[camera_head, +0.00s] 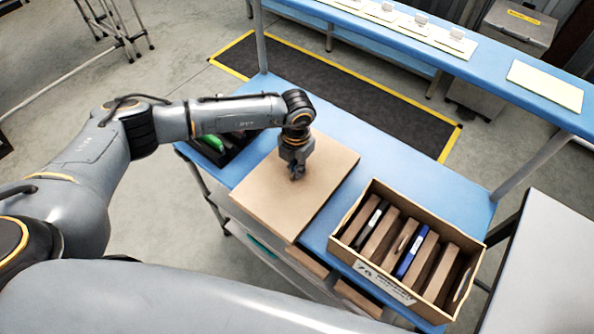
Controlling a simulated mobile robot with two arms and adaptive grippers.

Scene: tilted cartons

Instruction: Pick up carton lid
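The carton lid (325,170) looks like a flat brown cardboard piece lying on the blue table (440,185), left of the open carton. My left gripper (296,175) points down over the middle of the lid. Its fingers are small and dark here, so I cannot tell if they are open or touch the lid. The open carton (365,266) stands to the right, with several brown dividers and a few dark and blue items in its slots. My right gripper is not in view.
A black tray (219,158) with a green item sits behind my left forearm. A raised blue shelf (480,67) with white pads runs along the back. A post (532,165) stands at the right. Bare table lies behind the carton.

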